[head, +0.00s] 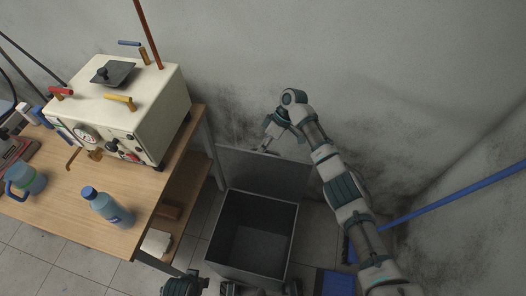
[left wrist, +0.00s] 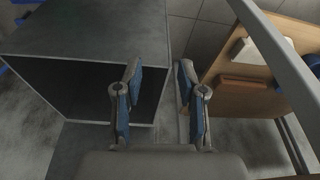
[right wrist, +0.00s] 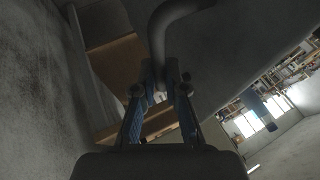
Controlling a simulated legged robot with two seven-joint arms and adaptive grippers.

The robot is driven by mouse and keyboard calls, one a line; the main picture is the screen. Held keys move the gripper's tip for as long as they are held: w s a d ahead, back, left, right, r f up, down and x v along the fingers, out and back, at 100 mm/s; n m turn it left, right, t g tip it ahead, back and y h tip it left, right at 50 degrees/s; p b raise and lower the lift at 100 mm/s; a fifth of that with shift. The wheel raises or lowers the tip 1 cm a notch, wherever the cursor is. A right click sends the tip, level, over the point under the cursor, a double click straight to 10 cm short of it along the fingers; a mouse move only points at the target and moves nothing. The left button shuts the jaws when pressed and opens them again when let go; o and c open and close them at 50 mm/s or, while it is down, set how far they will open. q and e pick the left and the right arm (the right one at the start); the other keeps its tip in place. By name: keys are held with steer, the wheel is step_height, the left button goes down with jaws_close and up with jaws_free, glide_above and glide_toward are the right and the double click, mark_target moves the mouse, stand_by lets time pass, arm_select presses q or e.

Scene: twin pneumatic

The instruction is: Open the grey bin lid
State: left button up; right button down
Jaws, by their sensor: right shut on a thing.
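The grey bin (head: 240,262) stands on the floor right of the table, with its inside visible and empty. Its grey lid (head: 270,172) is swung up and leans back at the far side, near the wall. My right gripper (head: 266,147) is at the lid's top edge. In the right wrist view my right gripper (right wrist: 160,88) is shut on the lid's dark curved handle (right wrist: 161,38). In the left wrist view my left gripper (left wrist: 160,88) is open and empty, close beside the bin (left wrist: 95,35). In the head view the left arm is mostly cut off at the bottom edge.
The wooden table (head: 65,215) at the left holds a cream box device (head: 155,95), a blue bottle (head: 108,208) and a blue mug (head: 25,180). A lower shelf (head: 180,185) sits near the bin. A blue pole (head: 450,195) leans at the right.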

arm_select(q)
steer(key=w+d+r+t+h+b, duration=0.1)
steer(key=w+d+t+b, duration=0.1)
steer(key=w, duration=0.7)
steer(key=shift+d+r+t, duration=0.25)
steer(key=shift+d+t, duration=0.3)
steer(key=shift+t, duration=0.85)
arm_select(e)
steer(key=shift+w+d+f+g, duration=0.25)
steer(key=shift+w+f+g, duration=0.15)
steer(key=shift+w+f, duration=0.25)
steer(key=shift+r, duration=0.1)
steer(key=c, duration=1.2)
jaws_free()
steer(key=shift+w, duration=0.1)
step_height(320, 180, up, 10)
steer(key=shift+w+a, duration=0.2)
steer(key=shift+w, duration=0.05)
arm_select(q)
steer(key=shift+w, duration=0.15)
steer(key=shift+s, duration=0.2)
